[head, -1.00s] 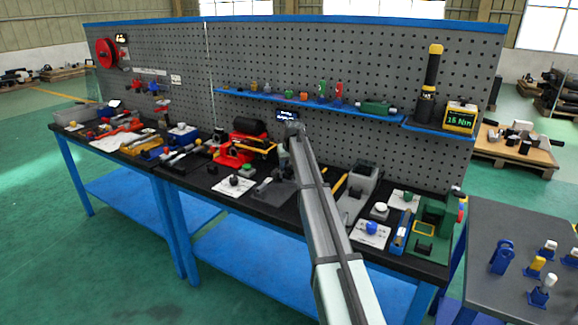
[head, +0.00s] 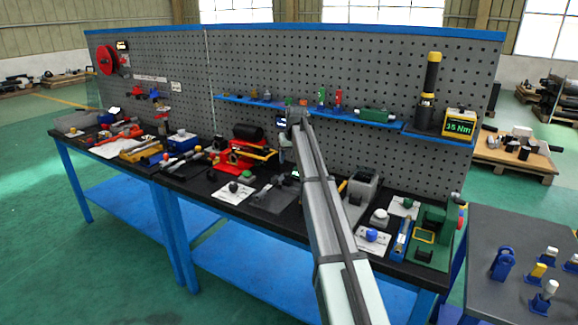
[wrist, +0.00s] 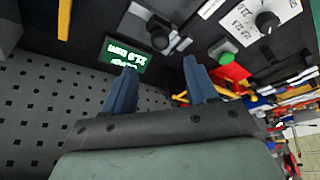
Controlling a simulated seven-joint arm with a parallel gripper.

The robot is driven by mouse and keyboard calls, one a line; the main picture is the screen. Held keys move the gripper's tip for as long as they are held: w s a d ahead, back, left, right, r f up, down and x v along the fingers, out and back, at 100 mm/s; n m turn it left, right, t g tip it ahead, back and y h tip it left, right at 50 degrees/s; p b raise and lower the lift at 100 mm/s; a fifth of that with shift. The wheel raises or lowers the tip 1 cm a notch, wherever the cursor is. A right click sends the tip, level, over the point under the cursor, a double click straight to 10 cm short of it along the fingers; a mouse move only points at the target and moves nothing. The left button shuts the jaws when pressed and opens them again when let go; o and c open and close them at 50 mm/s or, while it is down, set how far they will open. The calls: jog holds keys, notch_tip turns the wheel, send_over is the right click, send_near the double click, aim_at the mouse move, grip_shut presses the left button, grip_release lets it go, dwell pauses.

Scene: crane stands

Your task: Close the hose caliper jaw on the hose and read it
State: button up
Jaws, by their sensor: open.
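A small grey and black device, likely the hose caliper, stands on a dark grey plate (head: 272,203) at the bench's middle. It shows in the wrist view (wrist: 158,38), ahead of my fingers. I cannot make out its jaw or the hose clearly. A green-lit display (wrist: 125,53) with white text lies just beyond my left fingertip; the text is upside down and I cannot read it surely. My gripper (wrist: 159,68) has two blue fingers spread apart with nothing between them. In the head view, my arm partly hides the area around the device.
A green button (wrist: 222,52) and a white card with a black knob (wrist: 267,22) lie to the right in the wrist view. A red machine (head: 235,155) stands left of my arm. A grey stand (head: 362,190) is on its right. The pegboard (head: 350,75) rises behind.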

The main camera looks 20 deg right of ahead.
jog(key=shift+v, duration=2.2)
jog(key=s+a+f+n+h, duration=0.1)
jog(key=s+a+f+n, duration=0.1)
jog(key=s+a+f, duration=1.3)
jog(key=s+a+f+g, duration=0.15)
jog(key=s+f, duration=0.55)
jog(key=f, duration=0.7)
jog(key=s+d+f+g, duration=0.2)
jog(key=s+f, duration=0.8)
jog(key=f, duration=0.2)
jog(key=s+d+f+g, duration=0.2)
jog(key=s+f+g, duration=0.1)
jog(key=s+f, duration=0.85)
jog(key=s+f+m+g, duration=0.1)
jog(key=s+f, duration=0.5)
jog(key=s, duration=0.8)
jog(key=s+d+f+m+g+y, duration=0.1)
jog(key=s+f+g, duration=0.2)
jog(key=s, duration=1.2)
notch_tip(320, 180, down, 3)
jog(key=shift+s+d+f+g, duration=0.1)
jog(key=shift+s+d+g, duration=0.15)
jog(key=shift+s+g, duration=0.1)
